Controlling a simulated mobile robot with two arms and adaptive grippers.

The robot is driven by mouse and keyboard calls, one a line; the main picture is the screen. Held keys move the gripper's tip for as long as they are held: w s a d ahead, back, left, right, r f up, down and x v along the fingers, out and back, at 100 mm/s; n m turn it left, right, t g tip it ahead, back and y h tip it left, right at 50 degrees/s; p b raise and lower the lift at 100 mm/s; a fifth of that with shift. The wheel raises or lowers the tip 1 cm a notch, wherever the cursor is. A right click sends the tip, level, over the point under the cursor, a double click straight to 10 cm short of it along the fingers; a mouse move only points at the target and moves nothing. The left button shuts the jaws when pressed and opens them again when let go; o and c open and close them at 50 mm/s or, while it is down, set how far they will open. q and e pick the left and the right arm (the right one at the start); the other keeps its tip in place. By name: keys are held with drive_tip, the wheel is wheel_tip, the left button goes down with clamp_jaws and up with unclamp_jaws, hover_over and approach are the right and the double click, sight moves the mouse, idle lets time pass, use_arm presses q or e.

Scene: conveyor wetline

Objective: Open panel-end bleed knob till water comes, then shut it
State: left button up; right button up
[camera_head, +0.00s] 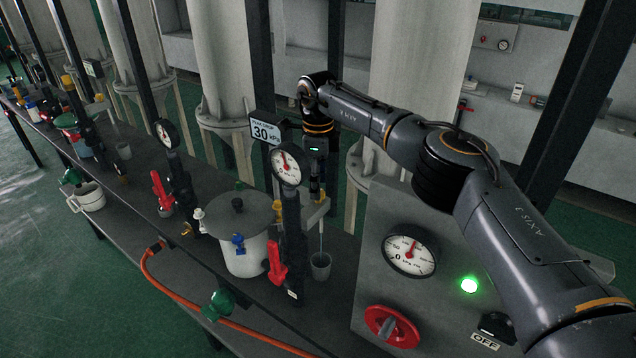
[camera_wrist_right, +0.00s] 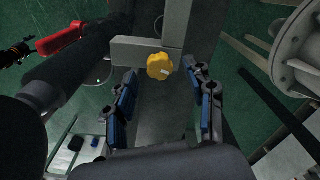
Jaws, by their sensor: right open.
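The yellow bleed knob (camera_wrist_right: 160,67) shows in the right wrist view, on a grey block (camera_wrist_right: 140,52). It lies ahead of and between the spread blue-padded fingers of my right gripper (camera_wrist_right: 162,105), apart from them. In the head view my right gripper (camera_head: 317,190) points down at the grey block (camera_head: 314,212) beside the panel, and its fingers mostly hide the knob. A thin pale line runs from the block toward a grey cup (camera_head: 320,266); I cannot tell whether it is water or a tube. My left gripper is not in view.
A gauge (camera_head: 286,167) on a dark pipe with a red lever (camera_head: 276,262) stands close left of my gripper. A lidded pot (camera_head: 240,232) is beside it. The grey panel (camera_head: 372,210) with a red knob (camera_head: 392,326) and green lamp is at right. White columns stand behind.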

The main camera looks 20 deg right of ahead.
drive_tip(key=shift+f, duration=0.9)
drive_tip(key=shift+c, duration=0.4)
clamp_jaws()
